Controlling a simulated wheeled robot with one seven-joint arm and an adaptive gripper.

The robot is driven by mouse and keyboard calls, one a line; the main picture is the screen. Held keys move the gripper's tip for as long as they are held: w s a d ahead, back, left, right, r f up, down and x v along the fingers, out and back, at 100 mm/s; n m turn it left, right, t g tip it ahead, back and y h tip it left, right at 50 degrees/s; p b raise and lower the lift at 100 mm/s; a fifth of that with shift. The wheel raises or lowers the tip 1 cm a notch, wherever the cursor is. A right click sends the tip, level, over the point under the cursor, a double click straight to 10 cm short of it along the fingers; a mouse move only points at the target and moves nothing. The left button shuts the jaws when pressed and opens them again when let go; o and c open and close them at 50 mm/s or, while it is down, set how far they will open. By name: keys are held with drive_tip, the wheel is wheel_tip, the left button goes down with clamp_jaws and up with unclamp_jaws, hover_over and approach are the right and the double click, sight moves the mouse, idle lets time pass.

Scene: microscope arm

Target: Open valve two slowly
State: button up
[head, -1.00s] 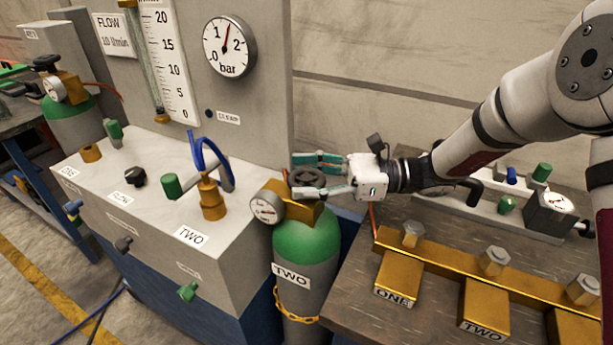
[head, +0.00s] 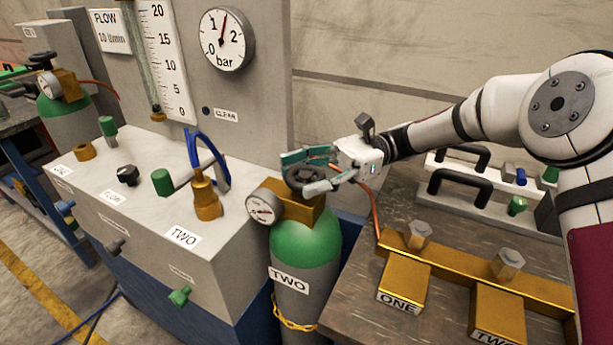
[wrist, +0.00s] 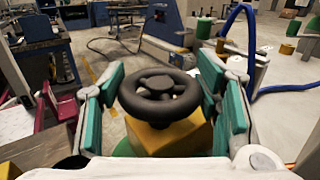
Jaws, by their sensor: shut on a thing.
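A green-topped grey cylinder labelled TWO (head: 305,245) stands beside the grey cabinet. On its brass valve block (head: 300,208) sits a black round handwheel (head: 303,178), with a small dial gauge (head: 263,207) on the left side. My gripper (head: 305,172) reaches in from the right, its teal-padded fingers on either side of the handwheel and shut on it. In the wrist view the handwheel (wrist: 160,97) lies between the two finger pads, above the brass block (wrist: 165,137). The exact contact of the pads on the rim is partly hidden.
A wooden bench (head: 350,310) with brass blocks marked ONE and TWO lies at right.

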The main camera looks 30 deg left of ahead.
drive_tip(key=o, duration=1.2)
drive_tip(key=v, duration=1.2)
